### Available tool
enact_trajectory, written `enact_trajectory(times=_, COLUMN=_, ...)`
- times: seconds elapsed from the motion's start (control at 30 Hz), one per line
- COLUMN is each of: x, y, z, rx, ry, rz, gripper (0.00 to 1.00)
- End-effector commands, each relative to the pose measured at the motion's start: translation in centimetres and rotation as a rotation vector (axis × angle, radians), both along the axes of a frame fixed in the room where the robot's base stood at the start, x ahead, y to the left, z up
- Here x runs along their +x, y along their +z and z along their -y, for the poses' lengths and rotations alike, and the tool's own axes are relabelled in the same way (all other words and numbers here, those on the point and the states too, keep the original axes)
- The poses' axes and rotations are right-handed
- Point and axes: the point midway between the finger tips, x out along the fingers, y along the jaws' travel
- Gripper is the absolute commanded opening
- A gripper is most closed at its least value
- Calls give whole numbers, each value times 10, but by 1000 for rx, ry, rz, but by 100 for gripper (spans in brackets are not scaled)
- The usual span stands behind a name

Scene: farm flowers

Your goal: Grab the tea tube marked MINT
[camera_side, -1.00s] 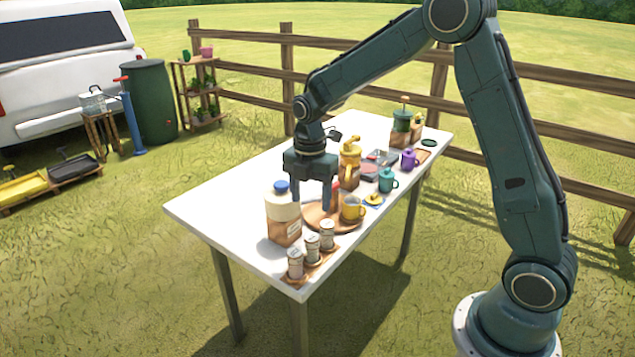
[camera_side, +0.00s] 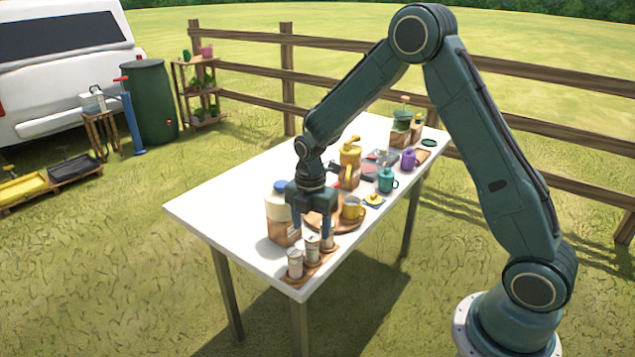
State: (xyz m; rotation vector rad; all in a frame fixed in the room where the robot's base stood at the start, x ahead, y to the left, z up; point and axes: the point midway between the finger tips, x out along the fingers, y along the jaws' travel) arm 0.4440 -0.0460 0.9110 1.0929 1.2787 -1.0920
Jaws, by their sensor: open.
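Three pale tea tubes stand upright in a row in a wooden holder (camera_side: 305,275) at the table's near corner: a front-left tube (camera_side: 295,264), a middle tube (camera_side: 312,250) and a back-right tube (camera_side: 327,242). Their markings are too small to read, so I cannot tell which one is MINT. My gripper (camera_side: 311,230) points down with its fingers apart and holds nothing. It is over or just behind the row, close to the middle and back-right tubes. One finger overlaps the back-right tube in the picture; I cannot tell whether they touch.
A jar with a blue lid (camera_side: 277,216) stands close left of my gripper. A round wooden tray (camera_side: 345,227) with a yellow mug (camera_side: 352,209) is close right. A yellow pump dispenser (camera_side: 350,163), teal mug (camera_side: 386,181) and purple mug (camera_side: 409,160) stand farther back. The table's left side is clear.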

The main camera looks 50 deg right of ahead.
Motion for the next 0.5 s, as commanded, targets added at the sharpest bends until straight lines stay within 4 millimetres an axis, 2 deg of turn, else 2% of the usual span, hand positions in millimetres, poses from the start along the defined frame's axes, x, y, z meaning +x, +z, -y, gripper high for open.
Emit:
enact_trajectory(times=0.3, x=0, y=-35, z=1, rx=1, ry=-1, rz=-3, gripper=60)
enact_trajectory(times=0.5, x=1, y=-41, z=1, rx=1, ry=-1, rz=-1, gripper=60)
